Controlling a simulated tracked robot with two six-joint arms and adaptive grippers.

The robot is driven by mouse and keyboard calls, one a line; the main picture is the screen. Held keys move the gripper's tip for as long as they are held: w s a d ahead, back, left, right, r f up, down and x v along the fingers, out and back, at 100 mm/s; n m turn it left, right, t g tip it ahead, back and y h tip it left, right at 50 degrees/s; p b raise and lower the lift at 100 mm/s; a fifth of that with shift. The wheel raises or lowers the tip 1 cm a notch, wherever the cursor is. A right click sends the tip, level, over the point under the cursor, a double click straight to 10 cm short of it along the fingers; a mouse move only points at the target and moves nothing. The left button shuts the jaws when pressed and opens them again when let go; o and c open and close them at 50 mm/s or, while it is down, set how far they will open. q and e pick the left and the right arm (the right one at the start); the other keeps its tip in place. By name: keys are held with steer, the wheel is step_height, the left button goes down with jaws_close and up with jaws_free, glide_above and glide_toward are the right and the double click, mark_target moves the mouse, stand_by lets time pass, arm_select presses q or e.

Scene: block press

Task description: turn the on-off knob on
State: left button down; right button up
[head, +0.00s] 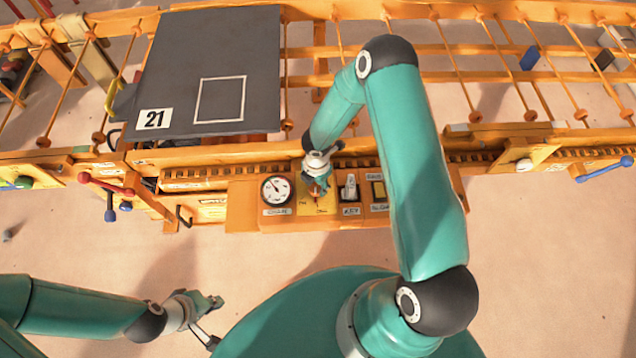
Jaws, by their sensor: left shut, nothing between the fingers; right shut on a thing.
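The on-off knob (319,188) sits on a yellow plate (323,206) on the orange control panel. It is small and mostly hidden under my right gripper (317,184), which reaches down onto it from above and is shut on it. The knob's exact angle cannot be made out. My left gripper (213,303) is shut and empty, low in the view, over the floor and well apart from the panel.
A round gauge (277,190) is left of the yellow plate. A key switch (349,188) and a yellow button (379,190) are to its right. A grey board marked 21 (215,70) lies behind. Red and blue levers (108,186) stand at left. Floor in front is clear.

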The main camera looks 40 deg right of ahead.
steer(key=shift+s+a+f, duration=0.15)
steer(key=shift+a+f+m+b, duration=0.15)
steer(key=shift+m+b, duration=0.25)
steer(key=shift+b, duration=0.4)
steer(key=m+b, duration=1)
steer(key=b, duration=0.3)
steer(key=shift+s+f, duration=0.1)
steer(key=shift+f, duration=0.05)
steer(key=shift+a+r+m+b, duration=0.1)
steer(key=shift+r+m+b, duration=0.05)
steer(key=shift+m+b, duration=0.65)
steer(key=shift+r+m+b, duration=0.1)
steer(key=shift+m+b, duration=0.65)
steer(key=shift+m, duration=0.05)
steer(key=o, duration=1.1)
steer(key=shift+o, duration=0.2)
steer(key=shift+r, duration=0.1)
steer(key=shift+r, duration=0.1)
